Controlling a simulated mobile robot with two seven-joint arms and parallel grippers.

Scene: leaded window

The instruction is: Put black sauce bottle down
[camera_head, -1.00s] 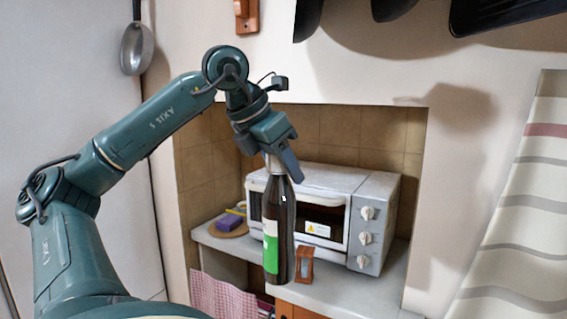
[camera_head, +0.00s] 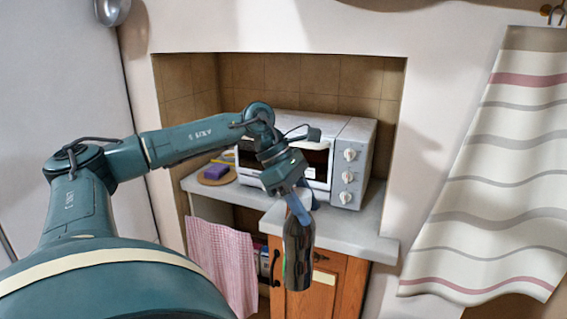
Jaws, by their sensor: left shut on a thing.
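The black sauce bottle (camera_head: 298,256) hangs upright below my left gripper (camera_head: 298,207), which is shut on its upper part. The bottle shows in front of the counter's front edge and the wooden cabinet door. The grey-white counter (camera_head: 352,231) lies behind the bottle, in a tiled recess. My right gripper is not in view.
A white toaster oven (camera_head: 352,140) stands on the counter behind my left gripper. A purple sponge (camera_head: 215,172) lies on a round board at the left. A pink checked cloth (camera_head: 222,262) hangs below the counter. A striped curtain (camera_head: 500,170) hangs at the right. Some bare counter shows right of the bottle.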

